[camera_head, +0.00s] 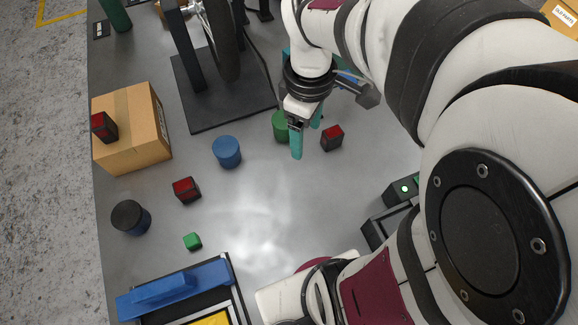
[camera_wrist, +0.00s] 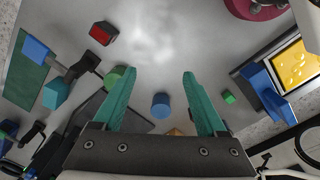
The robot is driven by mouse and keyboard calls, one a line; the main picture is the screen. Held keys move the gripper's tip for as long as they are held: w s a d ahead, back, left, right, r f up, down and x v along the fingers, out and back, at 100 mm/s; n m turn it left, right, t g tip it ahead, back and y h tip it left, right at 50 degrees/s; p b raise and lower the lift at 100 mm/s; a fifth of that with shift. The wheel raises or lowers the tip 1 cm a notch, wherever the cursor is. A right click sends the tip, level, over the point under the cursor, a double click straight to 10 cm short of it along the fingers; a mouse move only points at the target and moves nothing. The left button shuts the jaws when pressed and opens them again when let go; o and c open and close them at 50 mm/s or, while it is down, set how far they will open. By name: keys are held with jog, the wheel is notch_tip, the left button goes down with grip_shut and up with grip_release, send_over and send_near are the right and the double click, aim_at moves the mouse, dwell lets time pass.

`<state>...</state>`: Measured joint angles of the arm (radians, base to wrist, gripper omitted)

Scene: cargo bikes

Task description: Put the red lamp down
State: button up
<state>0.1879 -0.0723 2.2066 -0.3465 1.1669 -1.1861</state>
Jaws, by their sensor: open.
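Three dark lamps with red faces show in the head view. One red lamp (camera_head: 332,138) stands on the grey table just right of my gripper, and it also shows in the wrist view (camera_wrist: 103,33) at upper left, outside the fingers. A second red lamp (camera_head: 186,190) stands on the table at left centre. A third red lamp (camera_head: 104,126) sits on the cardboard box (camera_head: 135,130). My gripper (camera_head: 306,138) has teal fingers and points down at the table. In the wrist view its fingers (camera_wrist: 159,75) are spread wide with nothing held between them.
A green cylinder (camera_head: 280,126) stands close beside my gripper. A blue cylinder (camera_head: 227,152), a dark cylinder (camera_head: 131,217) and a green block (camera_head: 192,241) stand on the table. A wheel stand on a black base (camera_head: 195,106) is behind. The table's centre is clear.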

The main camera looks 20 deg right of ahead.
jog(key=shift+o, duration=0.5)
jog(key=s+a+m+y, duration=0.2)
jog(key=s+a+m, duration=0.7)
jog(key=s+m, duration=0.4)
jog(key=shift+r+m, duration=0.3)
jog(key=n+h, duration=1.5)
jog(key=n, duration=0.9)
send_over(325, 137)
jog(key=a, duration=1.2)
notch_tip(325, 137, down, 14)
jog(key=shift+t, duration=0.4)
jog(key=x, duration=1.5)
jog(key=shift+s+d+f, duration=0.2)
jog(key=shift+s+d, duration=0.15)
grip_shut()
